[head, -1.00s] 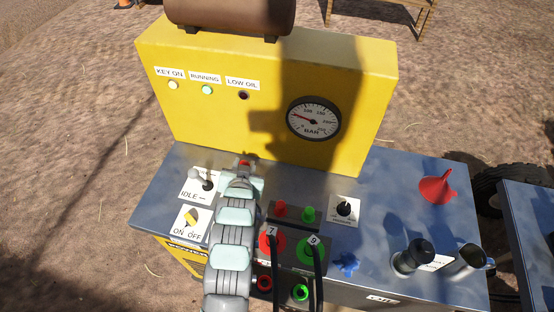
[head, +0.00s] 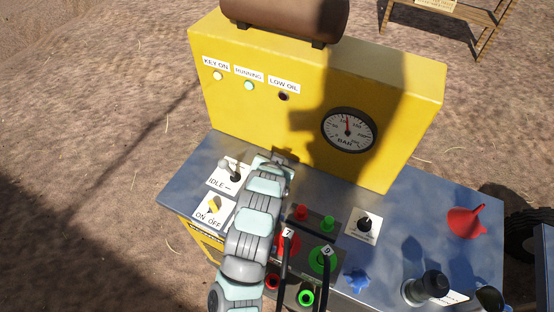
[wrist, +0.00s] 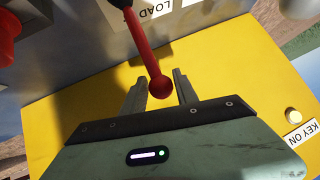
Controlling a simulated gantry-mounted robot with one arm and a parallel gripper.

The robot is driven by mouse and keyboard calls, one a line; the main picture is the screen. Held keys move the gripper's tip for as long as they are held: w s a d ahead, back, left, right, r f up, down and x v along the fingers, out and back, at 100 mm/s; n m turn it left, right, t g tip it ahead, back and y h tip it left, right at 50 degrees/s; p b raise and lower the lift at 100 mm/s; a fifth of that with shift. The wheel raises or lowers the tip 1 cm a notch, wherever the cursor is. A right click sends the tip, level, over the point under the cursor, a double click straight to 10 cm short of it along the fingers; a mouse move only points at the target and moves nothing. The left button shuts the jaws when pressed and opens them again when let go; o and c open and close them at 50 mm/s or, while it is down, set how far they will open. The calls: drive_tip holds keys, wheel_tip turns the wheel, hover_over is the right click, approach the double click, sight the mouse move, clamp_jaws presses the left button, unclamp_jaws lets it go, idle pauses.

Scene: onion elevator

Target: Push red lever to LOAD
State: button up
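The red lever (wrist: 140,50) shows in the wrist view, with a dark base at the top edge and a round red knob (wrist: 161,88) at its end. A white LOAD label (wrist: 160,8) is beside its base. My gripper (wrist: 157,76) is open, its two grey fingers on either side of the knob. Visible gaps separate the knob from both fingers. In the head view my arm reaches over the blue-grey console top, and its end hides the lever and most of the gripper (head: 281,155).
The yellow panel (head: 250,120) rises just behind my gripper, with a pressure gauge (head: 349,130) on it. Left are the idle lever (head: 231,172) and the ON/OFF switch (head: 213,206). Right are red and green hose couplings (head: 324,258), a black-knobbed switch (head: 365,224) and a red funnel (head: 466,221).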

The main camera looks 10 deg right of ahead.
drive_tip(key=o, duration=0.3)
drive_tip(key=shift+r, duration=0.1)
drive_tip(key=v, duration=1)
drive_tip(key=shift+s+r, duration=0.2)
drive_tip(key=shift+s, duration=0.15)
drive_tip(key=shift+a, duration=0.1)
